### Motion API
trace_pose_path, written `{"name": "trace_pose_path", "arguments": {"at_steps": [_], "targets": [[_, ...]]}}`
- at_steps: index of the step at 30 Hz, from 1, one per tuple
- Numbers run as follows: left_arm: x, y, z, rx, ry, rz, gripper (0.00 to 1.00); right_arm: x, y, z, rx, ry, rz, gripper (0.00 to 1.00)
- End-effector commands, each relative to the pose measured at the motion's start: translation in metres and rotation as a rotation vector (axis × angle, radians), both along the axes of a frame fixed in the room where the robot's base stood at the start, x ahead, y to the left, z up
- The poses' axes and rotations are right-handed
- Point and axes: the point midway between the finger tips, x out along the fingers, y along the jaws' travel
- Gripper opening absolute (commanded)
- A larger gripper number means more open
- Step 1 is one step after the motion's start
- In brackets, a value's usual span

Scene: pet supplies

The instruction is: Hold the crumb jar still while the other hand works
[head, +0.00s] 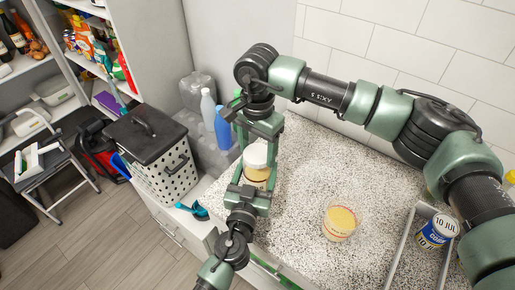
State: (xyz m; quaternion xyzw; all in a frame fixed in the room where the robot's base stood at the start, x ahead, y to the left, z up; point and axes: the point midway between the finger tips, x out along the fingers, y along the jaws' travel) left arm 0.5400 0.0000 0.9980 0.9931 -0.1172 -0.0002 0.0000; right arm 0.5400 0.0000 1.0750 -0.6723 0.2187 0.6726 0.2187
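The crumb jar (257,176), with tan contents and a pale lid (256,155), stands upright near the counter's left edge. My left gripper (254,182) reaches in from below, with its fingers on either side of the jar's body; it looks shut on it. My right gripper (258,146) comes from above, facing the left one, with its fingers either side of the lid area. Whether they touch the lid is too small to tell. The green fingers hide parts of the jar's sides.
A clear cup (341,223) with tan contents stands on the speckled counter (305,180), right of the jar. A blue and yellow tin (437,231) stands inside a pale frame at right. Bottles (222,128) stand behind the jar. A teal scoop (193,210) lies left.

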Motion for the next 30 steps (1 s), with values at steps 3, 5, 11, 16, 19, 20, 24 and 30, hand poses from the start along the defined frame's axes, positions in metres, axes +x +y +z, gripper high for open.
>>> {"name": "trace_pose_path", "arguments": {"at_steps": [3,5,11,16,19,20,24,30], "targets": [[0.0003,0.0002,0.0003,0.000,-0.001,0.001,0.00,-0.0001,0.0000,0.0002,0.000,0.000,-0.019,0.15],[0.0003,0.0002,0.0003,0.000,-0.001,0.001,0.00,-0.0001,0.0000,0.0002,0.000,0.000,-0.072,0.15],[0.0003,0.0003,0.0003,0.000,-0.001,0.001,0.00,-0.0002,0.0001,0.0001,0.000,0.000,-0.500,0.15],[0.0003,0.0003,0.0003,0.000,0.000,0.001,0.00,-0.0002,0.0003,-0.0002,0.000,0.000,-0.937,0.15],[0.0003,0.0003,0.0003,0.000,0.000,0.001,0.00,-0.0001,0.0004,-0.0003,0.000,0.000,-1.195,0.15],[0.0003,0.0003,0.0003,0.000,0.000,0.001,0.00,-0.0001,0.0004,-0.0004,-0.001,0.000,-1.272,0.15],[0.0002,0.0003,0.0003,0.000,0.000,0.001,0.00,0.0001,0.0006,-0.0006,0.000,0.001,-1.633,0.15],[0.0001,0.0002,0.0003,0.000,0.000,0.001,0.00,0.0003,0.0008,-0.0009,0.000,0.002,-2.076,0.15]]}}
